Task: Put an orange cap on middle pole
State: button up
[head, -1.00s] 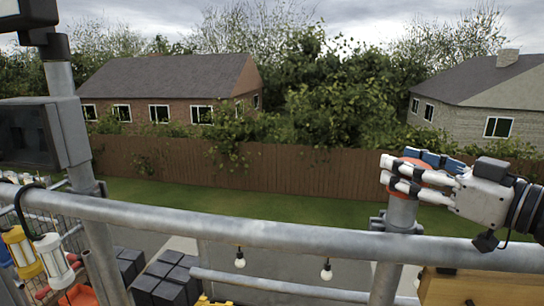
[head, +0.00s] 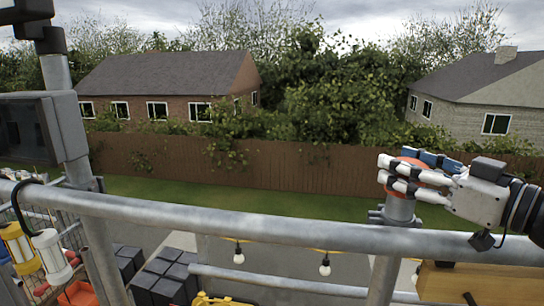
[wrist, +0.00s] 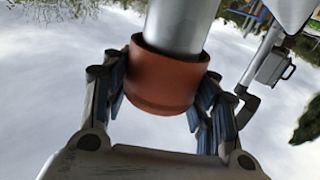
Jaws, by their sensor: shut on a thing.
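The orange cap (head: 408,178) is at the top of a grey metal pole (head: 399,210) at the right of the head view. In the wrist view the cap (wrist: 163,82) surrounds the end of the pole (wrist: 182,25), with the pole's shaft running into its open side. My gripper (head: 406,166) reaches in from the right and is shut on the cap, one finger on each side. In the wrist view its fingers (wrist: 165,88) press the cap's sides. The fingers partly hide the cap in the head view.
A thick horizontal rail (head: 240,222) crosses in front of the pole. Another pole (head: 57,72) with a dark box (head: 70,125) stands at the left. Bulbs (head: 324,268) hang below the rail, and dark blocks (head: 160,280) lie lower left. The air above the cap is clear.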

jog(key=shift+f, duration=0.3)
jog(key=shift+r+p, duration=0.85)
jog(key=shift+p, duration=0.2)
dwell(0.6)
jog(key=shift+f+b, duration=0.5)
jog(key=shift+f, duration=0.3)
dwell(0.3)
jog(key=o, duration=0.9)
jog(key=shift+c, duration=0.2)
jog(key=p+v, duration=0.1)
jog(key=v, duration=1)
jog(key=shift+p, duration=0.35)
